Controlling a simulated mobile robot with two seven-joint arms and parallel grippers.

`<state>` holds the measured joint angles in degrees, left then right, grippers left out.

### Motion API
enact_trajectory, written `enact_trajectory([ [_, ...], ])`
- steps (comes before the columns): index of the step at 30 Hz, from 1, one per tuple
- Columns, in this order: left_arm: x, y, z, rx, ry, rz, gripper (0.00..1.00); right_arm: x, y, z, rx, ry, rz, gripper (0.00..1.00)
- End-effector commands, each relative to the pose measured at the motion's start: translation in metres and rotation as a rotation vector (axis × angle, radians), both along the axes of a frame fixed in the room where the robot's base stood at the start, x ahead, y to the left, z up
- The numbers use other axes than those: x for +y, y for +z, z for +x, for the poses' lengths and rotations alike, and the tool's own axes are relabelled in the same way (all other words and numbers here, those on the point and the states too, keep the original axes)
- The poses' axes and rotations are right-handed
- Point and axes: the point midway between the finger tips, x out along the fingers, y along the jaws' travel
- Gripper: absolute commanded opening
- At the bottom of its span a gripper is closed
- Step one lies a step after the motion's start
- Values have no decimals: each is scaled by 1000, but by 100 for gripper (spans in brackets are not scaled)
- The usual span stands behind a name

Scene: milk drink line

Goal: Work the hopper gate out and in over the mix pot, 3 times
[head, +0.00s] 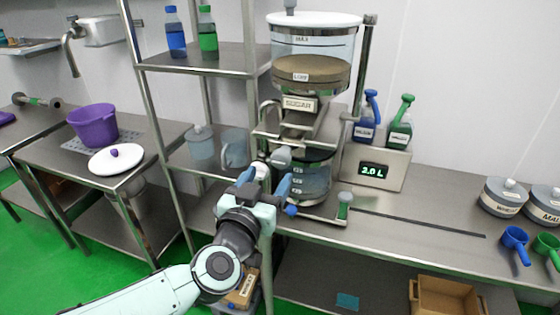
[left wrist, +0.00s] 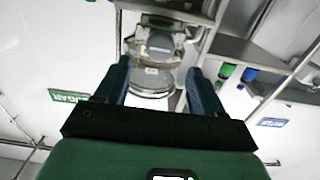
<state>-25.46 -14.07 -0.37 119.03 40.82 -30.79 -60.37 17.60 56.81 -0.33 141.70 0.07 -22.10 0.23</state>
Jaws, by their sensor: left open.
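The clear hopper (head: 312,48) labelled SUGAR stands on a steel frame at the centre of the head view, with brown contents. A grey rounded knob (head: 281,157) sticks out below it at the front; it looks like the gate's handle. The mix pot (head: 312,184), a clear marked vessel, stands under the hopper. My left gripper (head: 267,178) is open just in front of the knob and pot and partly hides them. In the left wrist view my open left gripper (left wrist: 157,82) points at a round grey part (left wrist: 159,45) between its blue fingers. My right gripper is out of view.
A display (head: 373,170) reading 2.0 L stands right of the pot, with blue and green spray bottles behind it. A steel shelf post is close left of my gripper. The bench (head: 420,209) to the right is mostly clear. Lidded tins (head: 502,197) stand farther right.

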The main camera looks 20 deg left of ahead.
Motion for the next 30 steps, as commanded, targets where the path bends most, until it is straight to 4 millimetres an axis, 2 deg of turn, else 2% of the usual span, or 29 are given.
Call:
enact_trajectory([
  [1, -2, -2, 12, 2, -2, 2, 68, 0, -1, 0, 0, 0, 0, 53],
  [6, -3, -1, 48, 1, -2, 2, 68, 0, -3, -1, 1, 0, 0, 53],
  [12, -3, -1, 76, 0, -1, 1, 68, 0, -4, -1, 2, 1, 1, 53],
  [18, -4, 0, 87, -1, -2, 2, 68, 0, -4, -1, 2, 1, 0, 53],
  [25, -3, 0, 87, -1, -2, 1, 68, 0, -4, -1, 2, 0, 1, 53],
  [26, -3, 0, 87, -1, -1, 1, 65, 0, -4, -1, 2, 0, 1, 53],
  [30, -3, 0, 87, -1, -2, 1, 20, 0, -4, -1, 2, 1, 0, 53],
])
